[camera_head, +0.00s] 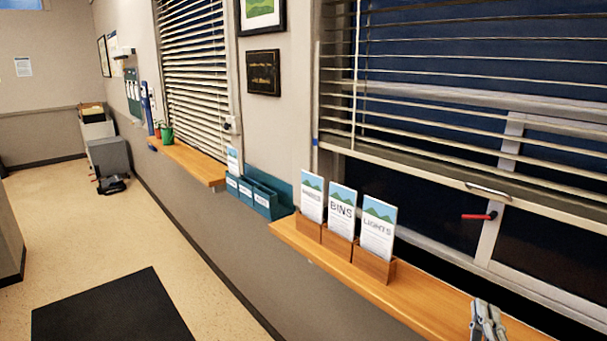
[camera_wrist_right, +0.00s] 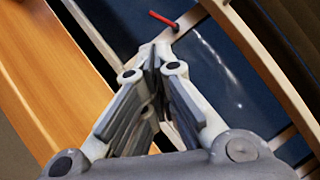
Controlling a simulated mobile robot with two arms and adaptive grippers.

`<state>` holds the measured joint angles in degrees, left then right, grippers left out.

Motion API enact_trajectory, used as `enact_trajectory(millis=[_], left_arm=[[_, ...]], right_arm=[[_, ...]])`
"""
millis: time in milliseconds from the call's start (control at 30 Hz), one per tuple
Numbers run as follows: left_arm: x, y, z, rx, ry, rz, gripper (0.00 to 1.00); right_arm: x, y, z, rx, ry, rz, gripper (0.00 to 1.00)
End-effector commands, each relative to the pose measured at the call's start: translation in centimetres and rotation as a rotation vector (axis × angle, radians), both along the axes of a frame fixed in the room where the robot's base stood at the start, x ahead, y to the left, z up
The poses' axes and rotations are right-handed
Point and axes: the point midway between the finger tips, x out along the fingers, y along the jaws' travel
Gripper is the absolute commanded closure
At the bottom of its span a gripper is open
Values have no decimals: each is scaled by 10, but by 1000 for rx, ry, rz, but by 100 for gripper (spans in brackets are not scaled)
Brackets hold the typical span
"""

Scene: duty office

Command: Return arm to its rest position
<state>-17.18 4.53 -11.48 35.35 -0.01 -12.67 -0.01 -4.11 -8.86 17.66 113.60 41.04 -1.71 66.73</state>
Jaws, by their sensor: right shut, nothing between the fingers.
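My right gripper (camera_head: 486,318) shows at the bottom right of the head view, over the near end of the wooden sill (camera_head: 430,300). In the right wrist view the right gripper (camera_wrist_right: 152,62) has its fingers together, with nothing between them. The wrist view shows the sill (camera_wrist_right: 60,75) to its left and the dark window pane (camera_wrist_right: 215,75) behind it. The red window handle (camera_head: 478,216) also shows in the wrist view (camera_wrist_right: 163,19), just beyond the fingertips; I cannot tell the exact gap. My left gripper is not in view.
Three wooden holders with cards, the nearest marked LIGHTS (camera_head: 377,230), stand on the sill. A teal box (camera_head: 262,200) hangs on the wall beyond them. Blinds (camera_head: 440,60) cover the upper window. A black mat (camera_head: 115,308) lies on the open floor at left.

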Motion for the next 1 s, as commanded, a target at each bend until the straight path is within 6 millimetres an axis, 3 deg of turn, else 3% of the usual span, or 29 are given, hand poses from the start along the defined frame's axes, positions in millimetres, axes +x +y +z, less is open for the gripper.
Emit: enact_trajectory(millis=[367,633,767,1000], left_arm=[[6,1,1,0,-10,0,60],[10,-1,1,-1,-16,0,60],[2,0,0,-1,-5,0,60],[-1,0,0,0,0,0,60]], right_arm=[[-2,49,-27,-281,218,134,100],[-22,100,-71,-628,460,305,100],[-53,131,-110,-899,634,449,100],[-146,161,-182,-1432,943,790,100]])
